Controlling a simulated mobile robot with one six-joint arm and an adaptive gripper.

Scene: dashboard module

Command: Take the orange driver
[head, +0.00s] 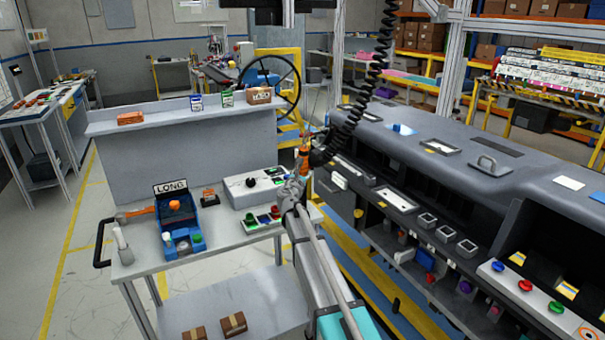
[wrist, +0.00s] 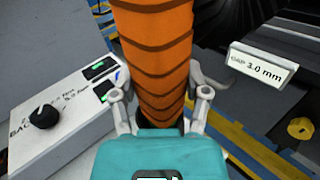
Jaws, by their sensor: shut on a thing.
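The orange driver (head: 304,160) hangs upright at the end of a black coiled cable, between the cart and the grey dashboard module. In the wrist view it is a thick orange body with dark bands (wrist: 153,50), running up out of the picture. My gripper (head: 297,186) is shut on the driver's body. In the wrist view one finger of my gripper (wrist: 160,105) lies on each side of it. The driver's lower end is hidden behind the gripper.
The dashboard module (head: 460,150) stands close on the right. On the left, the cart (head: 140,262) carries a grey box with a black knob (head: 257,186), a blue bin marked LONG (head: 180,240) and an orange-handled tool (head: 137,214). The coiled cable (head: 352,100) hangs above the gripper.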

